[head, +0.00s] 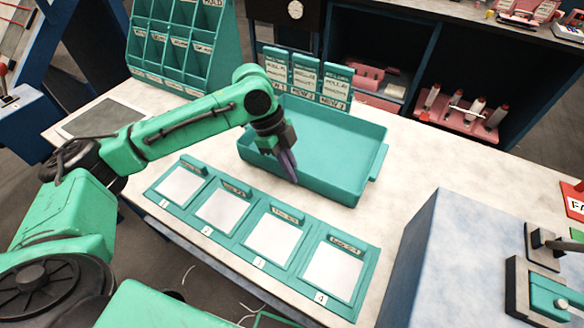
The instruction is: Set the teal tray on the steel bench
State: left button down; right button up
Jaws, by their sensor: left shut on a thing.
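The teal tray (340,152) is a wide, shallow open box in the middle of the head view, with a handle at its right end. It is over the pale speckled bench top (415,180); whether it rests on it or is slightly raised is hard to tell. My left gripper (289,167) comes down from the left with its dark purplish fingers at the tray's near wall. The fingers are shut on that wall. The inside of the tray looks empty, and the arm hides part of its left side. My right gripper is not in view.
A teal plate with numbered white squares (271,238) lies just in front of the tray. Labelled upright cards (307,77) stand behind it. A teal pigeonhole rack (178,45) is at the back left. A blue-sided unit (450,250) stands at the right. Bare bench lies right of the tray.

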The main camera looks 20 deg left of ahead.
pick_arm(q)
jog(key=c, duration=0.9)
grip_release()
jog(key=shift+c, duration=0.2)
jog(key=v, duration=1.4)
jog(key=shift+r, duration=0.25)
